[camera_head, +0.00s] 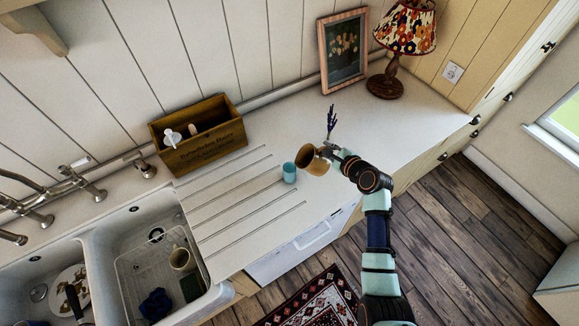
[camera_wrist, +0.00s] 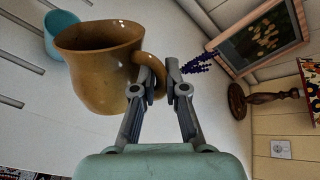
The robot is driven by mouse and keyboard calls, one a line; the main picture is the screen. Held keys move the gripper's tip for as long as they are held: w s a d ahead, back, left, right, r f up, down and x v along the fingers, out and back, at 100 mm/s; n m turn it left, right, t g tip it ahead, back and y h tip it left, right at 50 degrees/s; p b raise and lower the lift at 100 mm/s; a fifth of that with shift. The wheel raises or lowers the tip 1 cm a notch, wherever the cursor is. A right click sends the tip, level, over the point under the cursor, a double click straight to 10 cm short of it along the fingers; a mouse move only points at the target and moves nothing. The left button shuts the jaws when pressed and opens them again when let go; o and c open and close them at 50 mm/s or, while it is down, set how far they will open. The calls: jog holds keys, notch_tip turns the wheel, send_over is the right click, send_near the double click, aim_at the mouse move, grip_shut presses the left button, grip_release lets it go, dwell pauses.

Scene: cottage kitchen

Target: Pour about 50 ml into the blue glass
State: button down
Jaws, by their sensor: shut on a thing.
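The blue glass (camera_head: 289,173) stands upright on the white worktop beside the drainer grooves. It also shows at the upper left of the wrist view (camera_wrist: 62,32), partly hidden behind a brown jug. My gripper (camera_head: 338,156) is shut on the handle of the brown jug (camera_head: 311,160). In the wrist view the jug (camera_wrist: 98,68) hangs left of the fingertips (camera_wrist: 161,82). The jug is close to the glass, on its right, and tilted towards it in the head view. No stream of liquid shows. I cannot see how much is in the jug or the glass.
A wooden box (camera_head: 205,146) is behind the drainer. A framed picture (camera_head: 343,50) and a lamp (camera_head: 392,75) stand at the back. The sink (camera_head: 140,245) is at lower left. The worktop right of the lavender is clear.

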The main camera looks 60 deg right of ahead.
jog(key=shift+w+a+r+n+g+p, duration=0.25)
jog(key=shift+w+r+n+g+p, duration=0.25)
jog(key=shift+r+p, duration=0.3)
jog(key=shift+w+a+r+n+g+p, duration=0.25)
jog(key=shift+w+r+n+g+p, duration=0.25)
jog(key=shift+p, duration=0.4)
dwell(2.0)
jog(key=f+b, duration=0.1)
jog(key=s+f+m+t+b, duration=0.1)
jog(key=d+f+b, duration=0.1)
jog(key=b, duration=0.1)
jog(key=shift+s+f+m, duration=0.1)
jog(key=shift+s+m, duration=0.2)
jog(key=shift+s, duration=0.05)
jog(key=shift+s+d+m+t, duration=0.1)
jog(key=shift+s+m+t, duration=0.3)
jog(key=shift+t, duration=0.3)
jog(key=shift+w+b, duration=0.1)
jog(key=shift+b, duration=0.2)
jog(key=s+f+b, duration=0.1)
jog(key=b, duration=0.1)
jog(key=s+d+f+m+t+b, duration=0.1)
jog(key=b, duration=0.1)
jog(key=s+d+f+m+t+b, duration=0.1)
jog(key=b, duration=0.1)
jog(key=shift+s+f, duration=0.3)
jog(key=shift+f, duration=0.05)
